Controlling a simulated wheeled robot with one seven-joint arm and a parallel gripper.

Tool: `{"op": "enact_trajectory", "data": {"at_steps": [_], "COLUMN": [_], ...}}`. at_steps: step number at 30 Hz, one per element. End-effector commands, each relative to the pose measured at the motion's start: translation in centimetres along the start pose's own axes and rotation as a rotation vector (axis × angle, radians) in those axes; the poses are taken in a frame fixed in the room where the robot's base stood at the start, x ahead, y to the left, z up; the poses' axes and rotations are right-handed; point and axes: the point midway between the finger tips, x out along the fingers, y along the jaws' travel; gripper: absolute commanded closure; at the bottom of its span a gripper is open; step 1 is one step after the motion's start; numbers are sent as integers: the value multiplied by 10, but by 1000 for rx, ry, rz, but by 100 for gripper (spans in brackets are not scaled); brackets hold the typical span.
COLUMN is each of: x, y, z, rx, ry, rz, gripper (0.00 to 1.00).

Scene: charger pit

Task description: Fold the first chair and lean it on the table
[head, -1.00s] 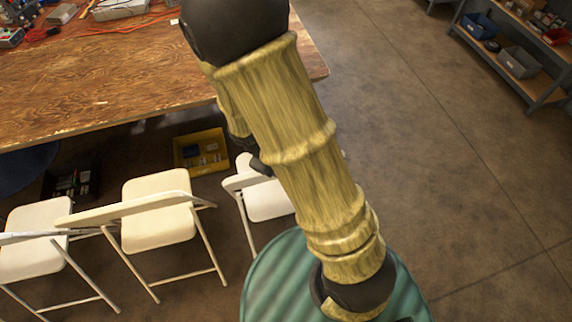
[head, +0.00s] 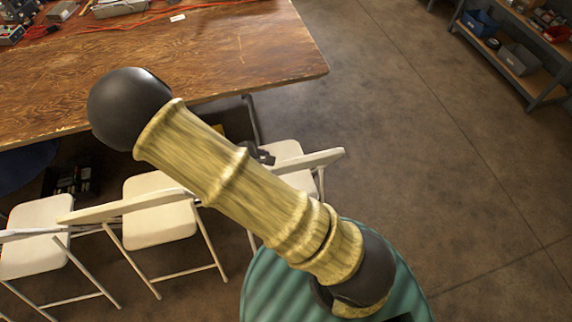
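Three white folding chairs stand unfolded in a row along the front side of the wooden table (head: 240,50). The right chair (head: 322,160) is partly hidden behind my arm; its backrest, part of its seat and a leg show. The middle chair (head: 160,225) and the left chair (head: 35,245) stand further left. A small dark part of my gripper (head: 264,156) shows past my forearm, over or beside the right chair's seat. The rest of it is hidden, so I cannot tell its opening or whether it touches the chair.
Tools and red cables lie at the table's far left. A dark bin (head: 75,178) with items stands on the floor under the table. A shelf (head: 520,65) with bins stands at the upper right. The floor (head: 430,170) on the right is clear.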

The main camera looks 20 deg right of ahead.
Motion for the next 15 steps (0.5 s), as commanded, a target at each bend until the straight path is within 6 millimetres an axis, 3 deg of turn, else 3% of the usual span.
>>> {"op": "enact_trajectory", "data": {"at_steps": [15], "x": [80], "y": [-3], "z": [-3], "rx": [3], "ry": [-3], "rz": [-1], "gripper": [53]}}
